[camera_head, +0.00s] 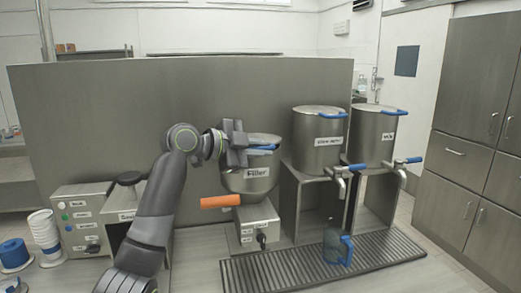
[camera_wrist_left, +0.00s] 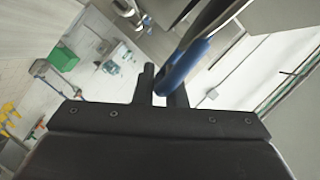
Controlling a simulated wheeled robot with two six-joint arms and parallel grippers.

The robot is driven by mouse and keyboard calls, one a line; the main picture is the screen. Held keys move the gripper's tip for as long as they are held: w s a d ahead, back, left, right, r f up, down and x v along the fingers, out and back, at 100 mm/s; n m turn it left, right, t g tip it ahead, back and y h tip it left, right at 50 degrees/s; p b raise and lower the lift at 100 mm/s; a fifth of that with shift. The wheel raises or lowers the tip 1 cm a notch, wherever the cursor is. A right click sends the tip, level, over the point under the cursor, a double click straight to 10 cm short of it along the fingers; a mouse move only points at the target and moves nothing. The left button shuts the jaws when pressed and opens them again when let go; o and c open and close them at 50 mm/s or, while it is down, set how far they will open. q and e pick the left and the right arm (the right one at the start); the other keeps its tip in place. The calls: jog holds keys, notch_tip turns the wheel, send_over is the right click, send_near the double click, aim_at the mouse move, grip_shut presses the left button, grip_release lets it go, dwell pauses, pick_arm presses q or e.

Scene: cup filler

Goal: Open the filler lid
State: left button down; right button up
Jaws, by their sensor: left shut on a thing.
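The filler (camera_head: 250,182) is a steel bowl labelled "Filler" with an orange handle (camera_head: 220,201) low on its left. Its lid (camera_head: 265,138) is at the top, partly hidden by my gripper; I cannot tell how far it is raised. The lid's blue handle (camera_head: 263,148) shows at the front, beside my left gripper (camera_head: 240,150). In the left wrist view, the blue handle (camera_wrist_left: 185,63) lies at the fingertips of my left gripper (camera_wrist_left: 162,85), which is shut on it. My right gripper is in neither view.
Two steel pots (camera_head: 320,140) (camera_head: 373,135) with blue-handled taps stand right of the filler. A blue-handled jug (camera_head: 332,245) stands on the drip grate (camera_head: 300,268). A control box (camera_head: 80,215) and stacked cups (camera_head: 43,230) are at the left. A steel panel (camera_head: 100,110) stands behind.

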pick_arm(q)
jog(key=w+a+r+n+g+p, duration=0.1)
jog(key=w+r+n+g+p, duration=0.1)
jog(key=r+p, duration=0.8)
jog(key=shift+w+a+r+n, duration=0.2)
jog(key=shift+w+r+n, duration=0.3)
jog(key=shift+w, duration=0.55)
jog(key=shift+f, duration=0.1)
jog(key=c, duration=1.5)
grip_release()
jog(key=shift+a, duration=0.1)
